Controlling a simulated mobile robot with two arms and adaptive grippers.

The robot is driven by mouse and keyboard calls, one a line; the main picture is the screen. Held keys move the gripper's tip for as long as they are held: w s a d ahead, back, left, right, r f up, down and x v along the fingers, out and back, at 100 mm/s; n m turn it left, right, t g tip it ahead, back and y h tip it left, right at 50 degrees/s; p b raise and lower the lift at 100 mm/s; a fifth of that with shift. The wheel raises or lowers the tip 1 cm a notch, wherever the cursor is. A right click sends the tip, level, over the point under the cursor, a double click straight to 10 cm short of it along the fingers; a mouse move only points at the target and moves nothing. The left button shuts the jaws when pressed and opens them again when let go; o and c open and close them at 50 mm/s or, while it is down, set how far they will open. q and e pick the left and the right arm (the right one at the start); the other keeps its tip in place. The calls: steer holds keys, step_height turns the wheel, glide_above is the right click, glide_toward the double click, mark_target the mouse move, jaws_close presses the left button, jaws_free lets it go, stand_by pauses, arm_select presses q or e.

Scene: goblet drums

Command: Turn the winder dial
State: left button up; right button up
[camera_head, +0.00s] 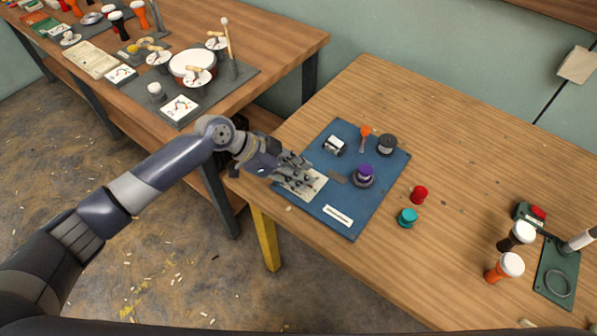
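A blue mat (336,193) lies on the nearer wooden table. On it stands a purple round knob (365,173) on a dark round base, which looks like the winder dial, though I cannot be sure. My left gripper (308,178) hangs over the mat's left edge, to the left of the purple knob and apart from it. Its fingers look spread and empty. They partly hide a printed card (314,187) beneath. My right gripper is not in view.
The mat also holds a dark spool-like item (387,145), an orange-topped tool (364,136), a small white-and-black device (334,145) and a white label (337,215). Red (419,194) and teal (407,217) pieces stand right of it.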

arm_select(q)
steer(key=shift+o, duration=1.4)
steer(key=v, duration=1.2)
steer(key=shift+a+f, duration=0.1)
